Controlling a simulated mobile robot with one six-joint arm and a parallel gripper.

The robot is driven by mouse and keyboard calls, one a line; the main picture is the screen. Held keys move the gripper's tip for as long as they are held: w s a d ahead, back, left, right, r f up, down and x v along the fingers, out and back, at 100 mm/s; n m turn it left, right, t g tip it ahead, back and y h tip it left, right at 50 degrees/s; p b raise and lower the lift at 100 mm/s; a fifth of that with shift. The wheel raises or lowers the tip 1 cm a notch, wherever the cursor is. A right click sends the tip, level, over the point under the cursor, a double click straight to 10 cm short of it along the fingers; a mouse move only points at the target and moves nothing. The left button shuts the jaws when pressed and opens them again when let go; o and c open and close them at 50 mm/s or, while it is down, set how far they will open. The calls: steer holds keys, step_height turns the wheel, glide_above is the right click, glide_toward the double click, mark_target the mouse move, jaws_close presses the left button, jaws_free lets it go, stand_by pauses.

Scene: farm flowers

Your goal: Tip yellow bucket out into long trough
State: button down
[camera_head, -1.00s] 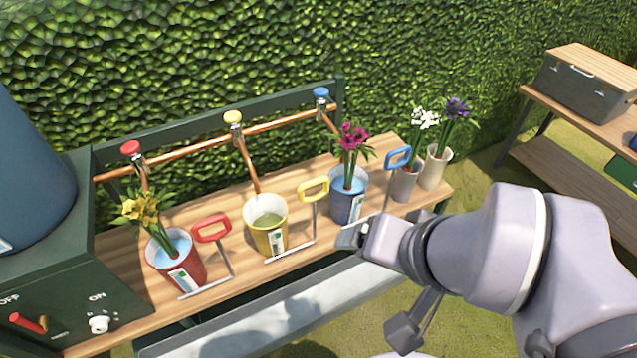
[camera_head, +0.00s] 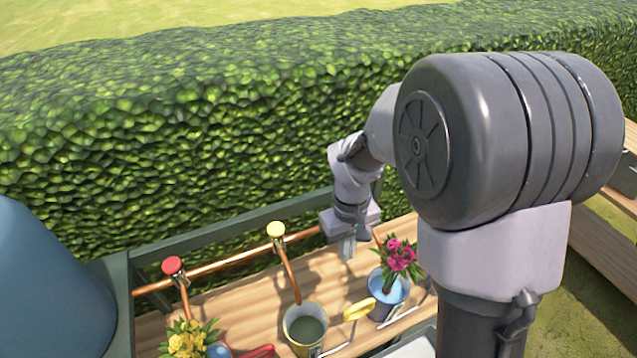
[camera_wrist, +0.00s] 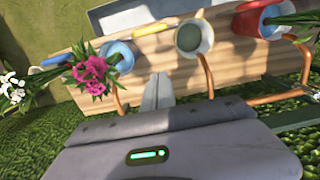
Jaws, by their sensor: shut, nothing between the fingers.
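The yellow bucket (camera_head: 306,330) stands upright on the wooden bench with murky greenish contents. Its yellow handle (camera_head: 358,309) is on a stand to its right. In the wrist view the bucket (camera_wrist: 193,38) is right of centre, its handle (camera_wrist: 125,30) to the left. My gripper (camera_head: 347,248) is shut and empty, pointing down above the back of the bench, behind and apart from the handle. Its fingertips (camera_wrist: 157,90) also show in the wrist view. The long grey trough (camera_wrist: 120,14) runs along the bench's front; in the head view my arm hides much of it.
The blue bucket (camera_head: 390,291) with magenta flowers stands right of the yellow one. The red bucket (camera_wrist: 266,20) stands on the other side. A copper pipe (camera_head: 225,262) with red (camera_head: 172,265) and yellow (camera_head: 276,230) taps runs along the back, before a hedge.

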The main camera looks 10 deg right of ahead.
steer(key=s+d+f+b, duration=0.1)
steer(key=s+f+b, duration=0.4)
steer(key=f, duration=0.6)
steer(key=shift+d+f, duration=0.15)
steer(key=shift+d, duration=0.15)
